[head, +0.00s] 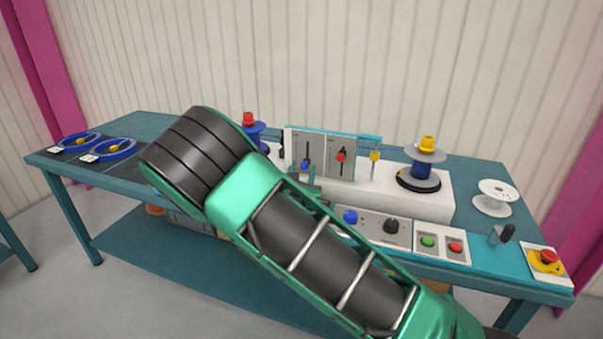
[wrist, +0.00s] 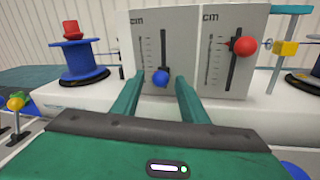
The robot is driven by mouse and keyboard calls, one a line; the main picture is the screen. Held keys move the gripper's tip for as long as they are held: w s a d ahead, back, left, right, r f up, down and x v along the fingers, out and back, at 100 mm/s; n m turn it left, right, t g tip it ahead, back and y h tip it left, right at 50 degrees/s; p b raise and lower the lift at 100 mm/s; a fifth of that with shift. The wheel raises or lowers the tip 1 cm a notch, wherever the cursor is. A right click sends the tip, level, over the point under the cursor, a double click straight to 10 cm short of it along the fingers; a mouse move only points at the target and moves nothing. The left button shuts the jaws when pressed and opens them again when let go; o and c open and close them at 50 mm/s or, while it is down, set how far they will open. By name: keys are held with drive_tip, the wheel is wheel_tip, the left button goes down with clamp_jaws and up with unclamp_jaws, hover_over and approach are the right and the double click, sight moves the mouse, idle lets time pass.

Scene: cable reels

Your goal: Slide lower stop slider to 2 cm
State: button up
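Two slider panels marked "cm" stand side by side on the white housing. The left one (wrist: 185,35) has a blue knob (wrist: 160,77) low on its slot; the head view also shows this knob (head: 304,166). The right one has a red knob (wrist: 246,46), higher on its slot, also in the head view (head: 341,157). The scale numbers are too small to read, and I cannot read which is the lower stop. My gripper (wrist: 159,80) is open, with one finger on each side of the blue knob and a visible gap on both sides.
A blue reel with a red cap (wrist: 82,60) stands left of the panels. A yellow block on a rod (wrist: 285,48) is right of them. A reel with a yellow cap (head: 427,160) stands further right. Buttons and dials (head: 391,227) line the front.

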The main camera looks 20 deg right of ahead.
drive_tip(key=shift+s, duration=0.1)
drive_tip(key=v, duration=1)
drive_tip(key=shift+s, duration=0.2)
drive_tip(key=shift+a, duration=0.15)
